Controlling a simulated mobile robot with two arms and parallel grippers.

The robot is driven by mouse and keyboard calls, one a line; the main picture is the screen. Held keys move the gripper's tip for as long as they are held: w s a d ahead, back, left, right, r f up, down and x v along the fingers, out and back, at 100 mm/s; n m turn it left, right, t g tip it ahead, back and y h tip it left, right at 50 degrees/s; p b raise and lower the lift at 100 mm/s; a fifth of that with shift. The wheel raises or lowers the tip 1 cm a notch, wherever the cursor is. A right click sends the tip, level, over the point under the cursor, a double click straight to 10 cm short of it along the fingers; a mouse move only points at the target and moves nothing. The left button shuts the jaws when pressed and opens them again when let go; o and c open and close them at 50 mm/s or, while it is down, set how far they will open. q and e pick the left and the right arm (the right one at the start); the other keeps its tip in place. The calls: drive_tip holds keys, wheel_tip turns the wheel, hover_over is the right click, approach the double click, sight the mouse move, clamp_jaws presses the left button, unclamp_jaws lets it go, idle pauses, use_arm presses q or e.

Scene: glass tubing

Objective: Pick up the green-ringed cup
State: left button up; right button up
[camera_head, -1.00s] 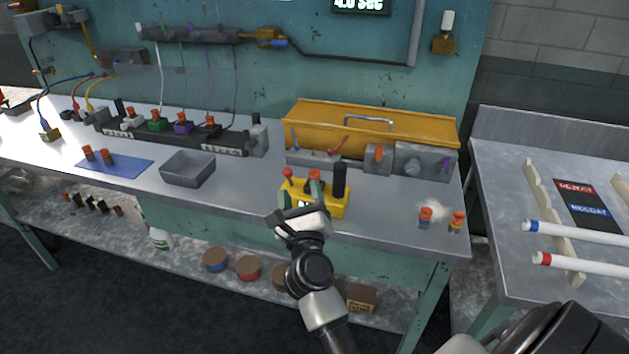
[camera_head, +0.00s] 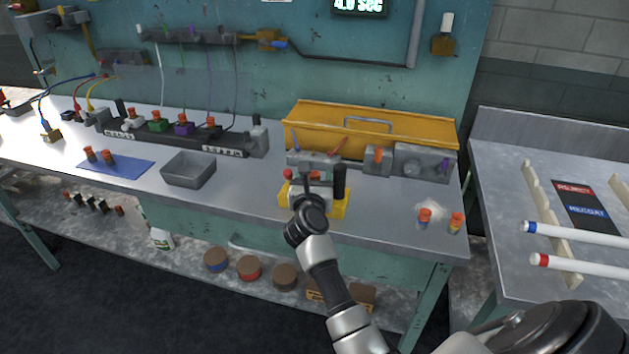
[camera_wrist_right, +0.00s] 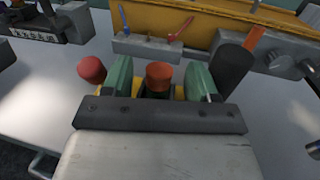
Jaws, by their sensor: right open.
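An orange-topped cup (camera_wrist_right: 158,75) sits in the yellow fixture (camera_head: 341,209) on the bench. It also shows in the head view (camera_head: 315,175), partly behind my gripper. Its lower part is hidden, so I cannot see whether it carries a green ring. My right gripper (camera_wrist_right: 160,82) is open, its two green fingers on either side of this cup, apart from it as far as I can see. In the head view the right gripper (camera_head: 309,192) is over the fixture, mostly hidden by my wrist. My left gripper is not in view.
A red knob (camera_wrist_right: 91,69) and a black post (camera_head: 339,181) flank the cup closely. A yellow toolbox (camera_head: 370,130) and grey blocks (camera_head: 425,162) stand behind. Cups with blue (camera_head: 424,217) and yellow (camera_head: 456,223) rings stand right. A grey tray (camera_head: 188,170) is left.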

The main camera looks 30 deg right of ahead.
sight(314, 173)
drive_tip(key=shift+x, duration=0.95)
drive_tip(key=shift+s+a, duration=0.1)
drive_tip(key=shift+c, duration=0.2)
drive_tip(key=c, duration=1)
wheel_tip(314, 173, up, 9)
drive_tip(key=shift+r+p, duration=0.25)
drive_tip(key=shift+p, duration=0.65)
drive_tip(key=shift+r, duration=0.25)
